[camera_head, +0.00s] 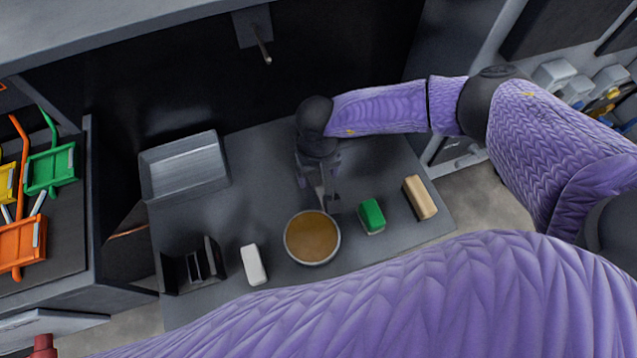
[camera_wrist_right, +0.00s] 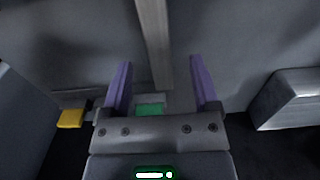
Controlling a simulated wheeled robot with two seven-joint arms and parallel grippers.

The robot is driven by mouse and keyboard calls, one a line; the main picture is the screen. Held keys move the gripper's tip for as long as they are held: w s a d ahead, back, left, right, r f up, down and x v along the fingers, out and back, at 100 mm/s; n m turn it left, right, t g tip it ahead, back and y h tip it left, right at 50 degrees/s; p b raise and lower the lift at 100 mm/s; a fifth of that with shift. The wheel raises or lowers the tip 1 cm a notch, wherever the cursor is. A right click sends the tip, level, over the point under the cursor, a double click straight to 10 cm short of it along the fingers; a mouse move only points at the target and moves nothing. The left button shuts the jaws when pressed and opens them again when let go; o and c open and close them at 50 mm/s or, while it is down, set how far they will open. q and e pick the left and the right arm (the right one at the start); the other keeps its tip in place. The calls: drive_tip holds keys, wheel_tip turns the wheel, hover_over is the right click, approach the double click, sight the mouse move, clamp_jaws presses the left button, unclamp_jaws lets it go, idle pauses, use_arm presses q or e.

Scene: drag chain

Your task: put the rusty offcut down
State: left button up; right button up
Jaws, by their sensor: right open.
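My right gripper (camera_head: 318,190) points down over the grey table, just behind a round dish (camera_head: 312,238) with a brown-orange inside. It is open. A pale sliver shows by its fingers in the head view, too small to name. In the right wrist view, the open fingers (camera_wrist_right: 160,85) stand either side of a grey bar (camera_wrist_right: 153,40); whether they touch it cannot be told. I cannot make out a clearly rusty offcut in either view. My left gripper is not in view.
On the grey table (camera_head: 255,150) are a white block (camera_head: 253,265), a green block (camera_head: 371,216), a tan block (camera_head: 420,198), a slanted grey box (camera_head: 185,165) and a black holder (camera_head: 190,265). My purple sleeve covers the front.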

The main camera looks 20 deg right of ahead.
sight(319, 183)
wheel_tip(319, 183, down, 4)
drive_tip(key=shift+d+r+b, duration=0.1)
drive_tip(key=shift+r+b, duration=0.1)
drive_tip(key=shift+b, duration=0.15)
drive_tip(key=shift+r, duration=0.1)
clamp_jaws()
